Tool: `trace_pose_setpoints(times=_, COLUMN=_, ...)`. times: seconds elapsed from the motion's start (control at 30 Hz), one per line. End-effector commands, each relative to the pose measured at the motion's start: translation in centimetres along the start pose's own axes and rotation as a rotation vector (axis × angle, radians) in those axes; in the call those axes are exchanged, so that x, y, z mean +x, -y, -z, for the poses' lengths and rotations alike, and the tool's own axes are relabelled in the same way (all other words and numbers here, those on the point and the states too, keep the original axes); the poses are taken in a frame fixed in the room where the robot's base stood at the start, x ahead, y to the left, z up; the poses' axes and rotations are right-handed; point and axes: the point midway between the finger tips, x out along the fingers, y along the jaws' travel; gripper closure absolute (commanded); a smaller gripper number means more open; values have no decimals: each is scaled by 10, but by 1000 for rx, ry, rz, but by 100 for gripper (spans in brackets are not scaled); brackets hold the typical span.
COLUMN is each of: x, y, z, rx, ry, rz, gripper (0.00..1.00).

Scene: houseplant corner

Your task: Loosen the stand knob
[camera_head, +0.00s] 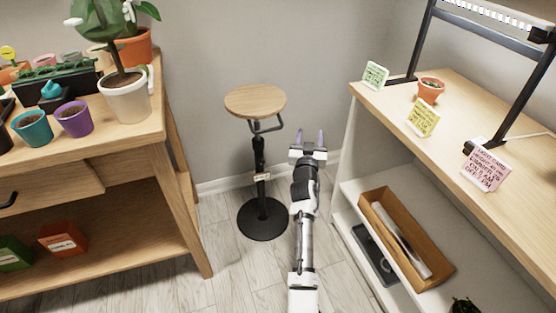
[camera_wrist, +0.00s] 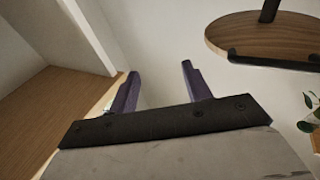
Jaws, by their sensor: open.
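The plant stand has a round wooden top (camera_head: 255,101), a black post (camera_head: 259,160) and a round black base (camera_head: 262,219) on the floor, in the middle of the head view. A small pale label (camera_head: 262,177) sits on the post. I cannot clearly make out the knob. My gripper (camera_head: 308,138) is right of the post, apart from the stand, its two purple fingers open and empty. In the wrist view my gripper (camera_wrist: 160,70) shows a gap between the fingers, and the wooden top (camera_wrist: 262,35) is at upper right.
A wooden bench (camera_head: 110,155) with pots stands left. A white pot (camera_head: 127,97) with a leafy plant is near its edge. A shelf unit (camera_head: 450,110) on the right holds cards, a small terracotta pot (camera_head: 431,89) and a lamp frame. Floor between them is clear.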

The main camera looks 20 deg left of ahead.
Motion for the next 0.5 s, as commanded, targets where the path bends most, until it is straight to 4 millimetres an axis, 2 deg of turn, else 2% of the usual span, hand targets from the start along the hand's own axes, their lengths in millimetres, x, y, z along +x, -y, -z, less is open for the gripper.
trace_pose_setpoints(times=0.03, x=0, y=17, z=-24, rx=-6, ry=5, rz=48, gripper=51)
trace_pose_setpoints(times=0.17, x=-8, y=42, z=-82, rx=-10, ry=20, rz=154, gripper=51)
trace_pose_setpoints(times=0.3, x=-31, y=75, z=-152, rx=4, ry=65, rz=305, gripper=51)
trace_pose_setpoints(times=0.4, x=-51, y=93, z=-192, rx=22, ry=103, rz=401, gripper=51)
trace_pose_setpoints(times=0.5, x=-66, y=103, z=-214, rx=38, ry=129, rz=460, gripper=51)
